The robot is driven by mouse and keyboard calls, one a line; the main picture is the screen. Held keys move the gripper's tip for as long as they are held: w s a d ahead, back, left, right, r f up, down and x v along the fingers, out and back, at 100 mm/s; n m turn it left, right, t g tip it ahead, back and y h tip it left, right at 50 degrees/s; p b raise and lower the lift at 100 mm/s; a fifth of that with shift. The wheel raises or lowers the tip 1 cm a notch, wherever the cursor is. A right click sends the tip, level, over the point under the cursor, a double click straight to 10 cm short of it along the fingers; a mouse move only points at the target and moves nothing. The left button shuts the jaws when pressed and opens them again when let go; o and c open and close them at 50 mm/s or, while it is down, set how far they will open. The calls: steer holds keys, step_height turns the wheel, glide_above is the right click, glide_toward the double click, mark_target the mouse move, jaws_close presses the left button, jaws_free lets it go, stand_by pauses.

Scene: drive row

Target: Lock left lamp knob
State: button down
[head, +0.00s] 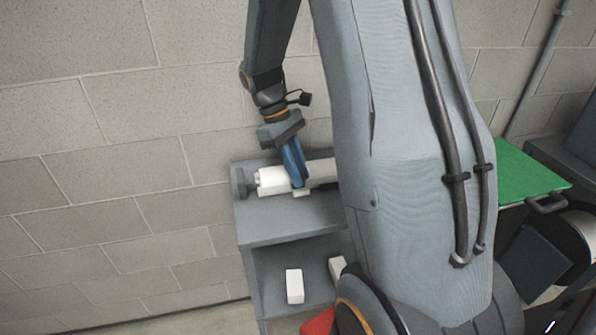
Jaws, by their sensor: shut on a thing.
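A white lamp cylinder (273,181) lies on its side on top of a grey shelf unit (290,219). A grey knob or end piece (240,183) stands at its left end. My gripper (300,186), with blue fingers, points down onto the white cylinder and is shut on a part of it. The exact spot between the fingers is hidden by the fingers themselves. The right part of the cylinder runs behind my arm.
Below, the shelf holds a white block (294,286) and a second white block (337,268). A red object (319,322) shows at the bottom. A green board (527,172) with a dark handle is at right. A block wall (120,150) stands behind.

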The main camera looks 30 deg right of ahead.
steer(key=shift+m, duration=0.3)
steer(key=m+y+p, duration=0.1)
steer(key=m, duration=0.1)
steer(key=m+p, duration=0.1)
steer(key=shift+d+r+m+y, duration=0.1)
steer(key=shift+d+m+y, duration=0.1)
steer(key=shift+m+y, duration=0.2)
steer(key=m+p, duration=0.1)
steer(key=m, duration=0.1)
steer(key=m+y, duration=0.1)
steer(key=m, duration=0.1)
steer(key=shift+d+m+y+p, duration=0.15)
steer(key=shift+m+y+p, duration=0.15)
steer(key=shift+p, duration=0.05)
steer(key=m, duration=0.2)
steer(key=m+y+p, duration=0.1)
steer(key=m, duration=0.1)
steer(key=shift+d+y, duration=0.1)
steer(key=shift+y, duration=0.2)
steer(key=m+t, duration=0.1)
steer(key=m, duration=0.1)
steer(key=m+y+p, duration=0.1)
steer(key=m, duration=0.1)
steer(key=shift+s+d+m+t, duration=0.1)
steer(key=shift+m+t, duration=0.2)
steer(key=shift+t, duration=0.1)
steer(key=shift+p, duration=0.3)
steer(key=c, duration=1.9)
jaws_free()
